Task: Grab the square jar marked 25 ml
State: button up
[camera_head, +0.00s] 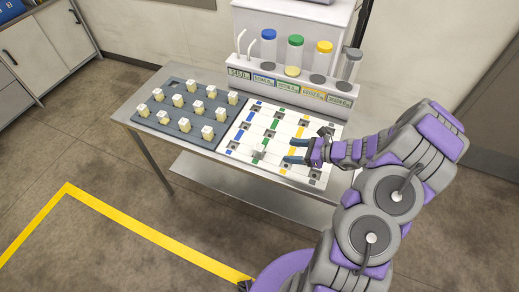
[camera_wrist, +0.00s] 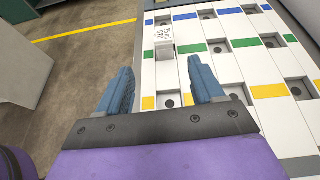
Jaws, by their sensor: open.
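A small square jar (camera_wrist: 162,36) with dark print on its face shows in the wrist view, beyond my fingertips. The print is too small and turned to read for certain. In the head view it is a small greyish block (camera_head: 259,155) on the white board (camera_head: 239,146), by the green stripe. The board has blue, green, yellow and grey marks and dark square holes. My gripper (camera_head: 294,151) is open and empty over the board's yellow band, to the right of the jar. In the wrist view its two blue fingers (camera_wrist: 162,72) are apart, with board and floor between them.
A grey tray (camera_head: 171,125) with several cream cube-shaped pieces lies left of the board on the metal table (camera_head: 128,112). Behind stands a rack (camera_head: 291,86) with tubes capped blue, green, yellow and grey. A yellow floor line (camera_head: 150,232) runs in front.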

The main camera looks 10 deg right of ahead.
jog(key=shift+w+d+f+m+t, duration=0.1)
jog(key=shift+d+f+m+t, duration=0.1)
jog(key=shift+f+m+t, duration=0.15)
jog(key=b, duration=0.2)
send_near(255, 149)
jog(key=w+a+f, duration=0.1)
jog(key=w+f, duration=0.1)
jog(key=w+a+f, duration=0.1)
jog(key=w+a, duration=0.1)
jog(key=shift+w+a+f, duration=0.1)
jog(key=shift+w+f, duration=0.1)
jog(key=shift+f, duration=0.2)
jog(key=b+x, duration=0.1)
jog(key=x, duration=0.3)
jog(key=shift+a+f, duration=0.15)
jog(key=shift+f, duration=0.15)
jog(key=shift+w+a+b, duration=0.2)
jog(key=shift+a+b, duration=0.1)
jog(key=shift+a, duration=0.05)
jog(key=c, duration=1.1)
